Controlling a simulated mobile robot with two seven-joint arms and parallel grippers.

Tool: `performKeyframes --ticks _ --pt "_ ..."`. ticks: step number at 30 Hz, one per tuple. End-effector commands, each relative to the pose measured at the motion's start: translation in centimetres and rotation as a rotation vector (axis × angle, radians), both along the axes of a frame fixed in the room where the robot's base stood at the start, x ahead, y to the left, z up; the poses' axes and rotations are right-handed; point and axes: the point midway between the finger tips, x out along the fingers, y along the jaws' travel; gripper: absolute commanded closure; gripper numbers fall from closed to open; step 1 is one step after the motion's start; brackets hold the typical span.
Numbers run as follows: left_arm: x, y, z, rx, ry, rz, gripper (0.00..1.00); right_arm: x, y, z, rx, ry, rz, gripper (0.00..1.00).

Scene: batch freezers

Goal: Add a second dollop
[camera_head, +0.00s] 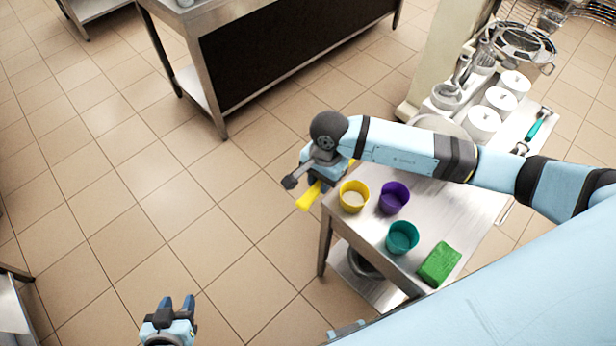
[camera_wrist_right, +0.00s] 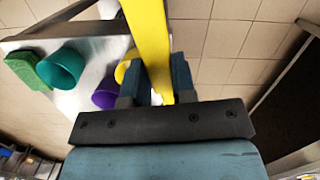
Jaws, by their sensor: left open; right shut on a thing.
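My right gripper (camera_wrist_right: 156,85) is shut on a yellow spatula-like tool (camera_wrist_right: 148,35), whose yellow end also shows in the head view (camera_head: 309,196). The gripper is beside the left edge of the steel table, near the yellow cup. The yellow cup (camera_head: 354,197) stands upright with something pale inside. A purple cup (camera_head: 394,198) stands to its right and a teal cup (camera_head: 402,238) stands nearer. The tool's far end is cut off in the wrist view, so I cannot tell whether it carries anything. My left gripper (camera_head: 178,303) is open and empty over the floor at lower left.
A green sponge-like block (camera_head: 439,263) lies at the table's (camera_head: 365,232) near corner. White tubs (camera_head: 482,125), a teal-handled tool (camera_head: 536,124) and metal utensils stand farther back at right. A steel counter (camera_head: 290,50) stands across open tiled floor.

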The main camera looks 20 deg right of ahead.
Motion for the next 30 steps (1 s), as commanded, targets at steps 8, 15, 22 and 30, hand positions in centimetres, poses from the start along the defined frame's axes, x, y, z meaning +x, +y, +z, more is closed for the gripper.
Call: performKeyframes --ticks 8,15,22,30 --pt "-0.6 -0.4 -0.6 -0.005 0.012 -0.006 0.57 0.6 2.1 0.2 -0.009 -0.002 -0.565 1.00" --pt "-0.5 -0.4 -0.8 -0.004 0.010 -0.007 0.57 0.8 2.4 -0.1 -0.015 -0.003 -0.716 1.00" --pt "-0.3 -0.2 -1.9 -0.003 0.007 -0.005 0.57 0.8 2.4 -1.9 -0.017 -0.001 -0.719 1.00" --pt "-0.2 -0.3 -1.6 -0.002 0.006 -0.007 0.57 0.6 1.5 -0.5 0.144 0.033 -0.718 1.00"
